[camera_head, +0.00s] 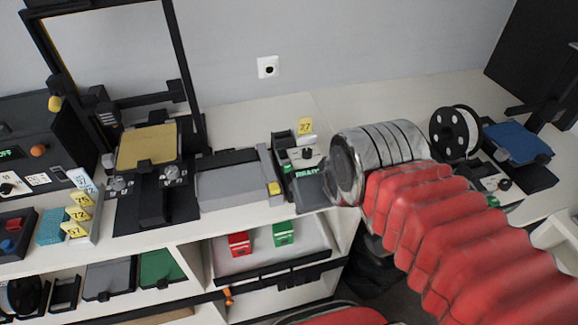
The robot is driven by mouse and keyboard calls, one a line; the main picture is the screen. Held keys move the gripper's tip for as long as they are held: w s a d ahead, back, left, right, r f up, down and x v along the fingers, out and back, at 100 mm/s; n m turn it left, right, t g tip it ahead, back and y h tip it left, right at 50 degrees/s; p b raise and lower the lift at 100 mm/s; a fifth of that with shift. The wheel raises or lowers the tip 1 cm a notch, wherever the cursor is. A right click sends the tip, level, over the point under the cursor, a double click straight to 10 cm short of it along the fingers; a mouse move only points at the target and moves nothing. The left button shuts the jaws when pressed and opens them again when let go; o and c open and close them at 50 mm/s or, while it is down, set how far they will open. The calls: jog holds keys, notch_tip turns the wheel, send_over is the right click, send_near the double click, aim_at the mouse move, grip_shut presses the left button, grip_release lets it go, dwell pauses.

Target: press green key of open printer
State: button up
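A printer with a tall black frame and a yellow bed (148,146) stands on the bench at the left. A second, with a blue bed (517,141), is at the far right, partly cut off by the view. A small control box (302,155) with a green lit READY display (307,173) stands right of the grey unit. A green key is not clearly visible on either printer. My arm, in a red sleeve, reaches in from the lower right. My gripper (340,178) is at its silver end, just right of the control box; its fingers are too unclear to judge.
A grey flat unit (232,183) lies between the yellow-bed printer and the control box. Red (239,244) and green (284,233) boxes lie on the shelf below.

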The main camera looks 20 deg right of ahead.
grip_shut()
dwell(1.3)
